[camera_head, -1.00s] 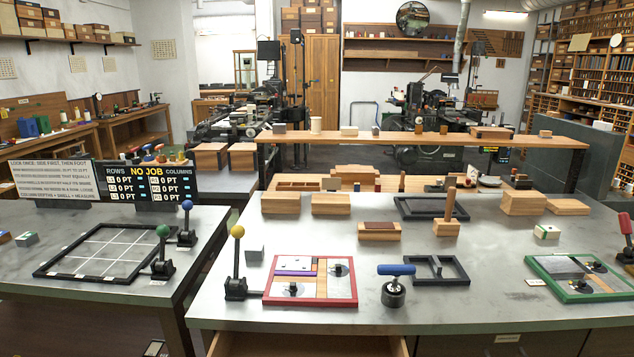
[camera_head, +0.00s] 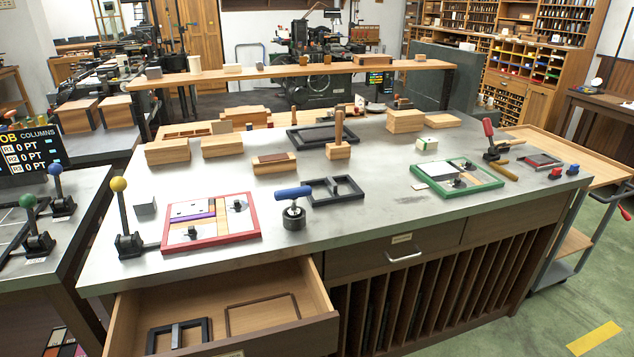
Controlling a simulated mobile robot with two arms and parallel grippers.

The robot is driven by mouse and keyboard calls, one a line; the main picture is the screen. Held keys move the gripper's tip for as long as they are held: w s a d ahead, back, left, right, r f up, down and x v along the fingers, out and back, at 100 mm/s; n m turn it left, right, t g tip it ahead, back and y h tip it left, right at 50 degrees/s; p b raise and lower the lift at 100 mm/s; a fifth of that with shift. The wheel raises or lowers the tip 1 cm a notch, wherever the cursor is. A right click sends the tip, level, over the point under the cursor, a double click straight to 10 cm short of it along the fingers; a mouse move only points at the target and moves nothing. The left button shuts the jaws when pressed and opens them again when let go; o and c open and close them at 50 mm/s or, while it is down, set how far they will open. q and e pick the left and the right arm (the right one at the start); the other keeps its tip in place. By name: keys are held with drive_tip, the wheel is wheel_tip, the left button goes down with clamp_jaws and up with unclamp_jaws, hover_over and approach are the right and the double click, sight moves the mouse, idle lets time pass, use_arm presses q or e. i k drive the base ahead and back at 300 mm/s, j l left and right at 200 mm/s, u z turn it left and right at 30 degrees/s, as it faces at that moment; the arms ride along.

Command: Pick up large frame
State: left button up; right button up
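Several frames are in view, and I cannot tell which is the large frame. A small dark frame with a crossbar (camera_head: 333,199) lies on the metal bench. A red-edged frame (camera_head: 212,240) holding blocks lies to its left, and a green-edged frame (camera_head: 497,183) lies to its right. A dark rectangular frame (camera_head: 294,141) lies farther back. In the open drawer (camera_head: 318,335) are a dark frame with a bar (camera_head: 207,326) and a thin brown outline frame (camera_head: 233,323). Neither of my grippers is in view.
A blue-handled tool (camera_head: 293,213) and a yellow-knobbed lever (camera_head: 122,215) stand on the bench. Wooden blocks (camera_head: 168,152) line its back. A wooden cart (camera_head: 592,165) stands at the right.

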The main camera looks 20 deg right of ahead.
sight(330, 181)
drive_tip(key=l+u, duration=0.2)
drive_tip(key=u, duration=0.2)
drive_tip(key=l+u, duration=0.35)
drive_tip(key=k+l+u, duration=0.15)
drive_tip(key=l, duration=0.3)
drive_tip(key=l+u, duration=0.1)
drive_tip(key=l, duration=0.3)
drive_tip(key=k+l+u, duration=0.15)
drive_tip(key=l, duration=0.25)
drive_tip(key=k+l+u, duration=0.15)
drive_tip(key=l, duration=0.25)
drive_tip(key=k+l+u, duration=0.1)
drive_tip(key=l, duration=0.3)
drive_tip(key=k, duration=0.05)
